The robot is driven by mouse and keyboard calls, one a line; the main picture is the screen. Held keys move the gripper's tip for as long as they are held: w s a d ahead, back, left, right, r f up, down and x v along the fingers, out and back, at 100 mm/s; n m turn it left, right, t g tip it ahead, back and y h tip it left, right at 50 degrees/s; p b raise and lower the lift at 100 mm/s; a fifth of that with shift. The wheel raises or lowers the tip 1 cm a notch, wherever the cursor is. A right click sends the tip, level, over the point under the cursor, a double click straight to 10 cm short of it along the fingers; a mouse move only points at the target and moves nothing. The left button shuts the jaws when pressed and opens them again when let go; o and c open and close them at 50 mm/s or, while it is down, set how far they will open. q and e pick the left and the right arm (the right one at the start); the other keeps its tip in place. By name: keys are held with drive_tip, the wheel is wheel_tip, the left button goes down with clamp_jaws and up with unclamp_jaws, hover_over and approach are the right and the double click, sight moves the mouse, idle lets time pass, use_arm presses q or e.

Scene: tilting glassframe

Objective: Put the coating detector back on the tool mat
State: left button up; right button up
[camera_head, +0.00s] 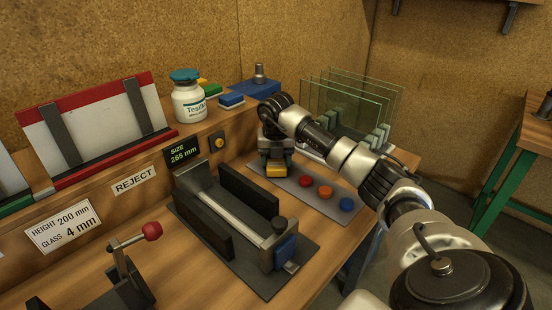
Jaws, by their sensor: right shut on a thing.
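My right gripper (275,152) points down at the left end of a grey mat (333,191) and is shut on a small yellow-and-dark block, which looks like the coating detector (277,170). The fingers hide much of the block. It is at the mat's surface or just above it; I cannot tell whether it touches. The grey mat, apparently the tool mat, also bears a red disc (277,183), an orange-red disc (326,192) and a blue disc (347,204). My left gripper is out of view.
A dark clamp fixture (218,222) stands left of the mat. Upright glass panes (350,108) stand in a rack behind my right arm. A white bottle (188,100) and a blue pad (258,89) are on the back ledge. A red-knobbed lever (151,231) rises at front left.

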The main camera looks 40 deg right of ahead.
sight(276, 161)
drive_tip(key=o, duration=1.1)
drive_tip(key=shift+f, duration=0.1)
wheel_tip(276, 161, up, 12)
drive_tip(key=s+a, duration=0.1)
drive_tip(key=shift+s, duration=0.1)
